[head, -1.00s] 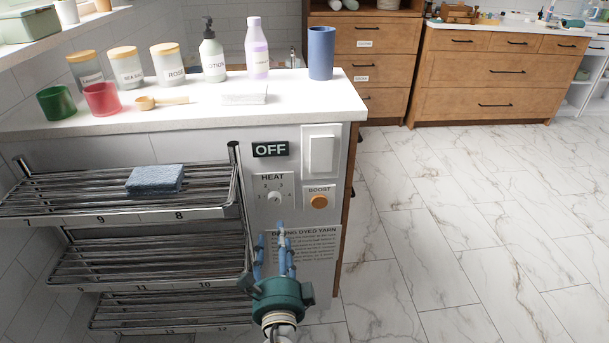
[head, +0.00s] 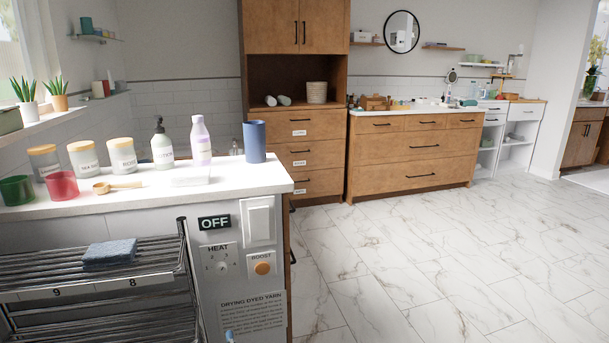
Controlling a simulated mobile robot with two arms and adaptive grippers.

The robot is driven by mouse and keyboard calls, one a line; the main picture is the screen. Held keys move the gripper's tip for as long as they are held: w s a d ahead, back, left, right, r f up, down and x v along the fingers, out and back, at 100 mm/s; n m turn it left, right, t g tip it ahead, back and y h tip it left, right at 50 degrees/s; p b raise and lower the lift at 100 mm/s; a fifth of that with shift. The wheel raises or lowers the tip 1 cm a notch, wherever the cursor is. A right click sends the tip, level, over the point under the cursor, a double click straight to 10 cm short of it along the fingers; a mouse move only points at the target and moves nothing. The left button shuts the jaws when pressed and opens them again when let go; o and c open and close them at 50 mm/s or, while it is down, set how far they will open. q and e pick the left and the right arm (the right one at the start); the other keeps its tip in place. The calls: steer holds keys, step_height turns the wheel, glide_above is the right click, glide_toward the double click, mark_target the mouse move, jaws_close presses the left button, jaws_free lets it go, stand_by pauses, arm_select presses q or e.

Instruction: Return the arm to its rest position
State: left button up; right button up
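Only a small blue fingertip (head: 229,336) shows at the bottom edge of the head view, in front of the lower part of the printed notice (head: 252,312). It seems to be my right gripper. The rest of that gripper and its arm are out of the picture, so its opening cannot be seen. My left gripper is not in view.
The white counter (head: 240,180) holds jars, bottles, cups and a blue cylinder (head: 254,141). Wooden drawers (head: 415,155) line the back. The marble floor (head: 450,250) at right is clear.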

arm_select(q)
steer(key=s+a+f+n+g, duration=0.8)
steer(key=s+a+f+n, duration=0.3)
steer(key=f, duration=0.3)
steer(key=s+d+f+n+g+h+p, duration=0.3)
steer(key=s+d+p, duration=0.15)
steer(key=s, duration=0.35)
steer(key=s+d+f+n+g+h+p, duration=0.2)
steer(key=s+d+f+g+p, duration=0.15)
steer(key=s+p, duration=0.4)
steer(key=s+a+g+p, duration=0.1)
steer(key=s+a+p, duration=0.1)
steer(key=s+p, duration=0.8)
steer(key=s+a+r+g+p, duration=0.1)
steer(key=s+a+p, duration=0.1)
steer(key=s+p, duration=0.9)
steer(key=p, duration=0.4)
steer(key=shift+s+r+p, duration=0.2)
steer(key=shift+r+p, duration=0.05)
steer(key=shift+p, duration=0.15)
arm_select(e)
steer(key=s+d+g, duration=0.2)
steer(key=s+d, duration=0.1)
steer(key=s, duration=1.7)
steer(key=shift+r, duration=0.3)
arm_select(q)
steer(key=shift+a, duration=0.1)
arm_select(e)
steer(key=shift+s, duration=0.1)
